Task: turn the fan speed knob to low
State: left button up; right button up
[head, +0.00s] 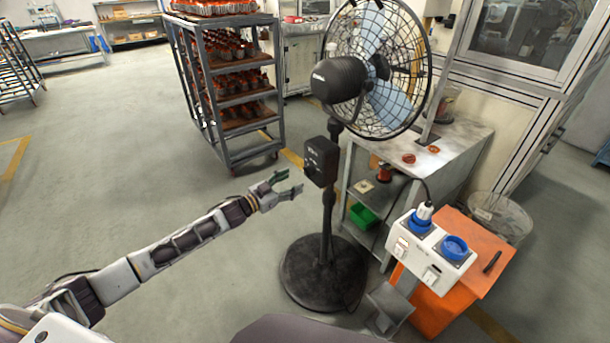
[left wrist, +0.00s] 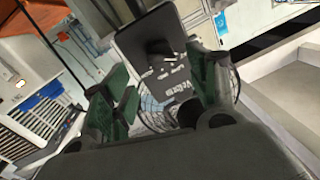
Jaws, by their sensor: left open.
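The pedestal fan has a black control box (head: 321,160) halfway up its post, with small white markings on its face. A dark knob (head: 311,169) seems to stick out low on that face; its setting is too small to read. My left gripper (head: 296,184) is open and empty, with green fingers, just left of the box and apart from it. In the left wrist view the box (left wrist: 172,84) appears upside down beyond and between the open fingers (left wrist: 165,95), with a dark knob-like part (left wrist: 160,47) on it. My right gripper is not in view.
The fan's round black base (head: 322,275) stands on the floor below. A grey bench (head: 455,150) is behind it, and a white socket box (head: 430,252) on an orange stand is at the right. A shelf rack (head: 235,90) stands behind. The floor at left is clear.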

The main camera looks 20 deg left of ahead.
aim_at(308, 172)
pick_arm(q)
jog(key=x, duration=0.7)
jog(key=shift+b, duration=0.45)
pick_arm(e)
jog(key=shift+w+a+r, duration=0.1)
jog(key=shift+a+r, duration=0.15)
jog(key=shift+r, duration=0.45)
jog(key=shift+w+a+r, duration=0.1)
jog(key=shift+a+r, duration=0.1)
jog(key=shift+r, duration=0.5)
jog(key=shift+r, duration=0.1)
pick_arm(q)
jog(key=c, duration=1)
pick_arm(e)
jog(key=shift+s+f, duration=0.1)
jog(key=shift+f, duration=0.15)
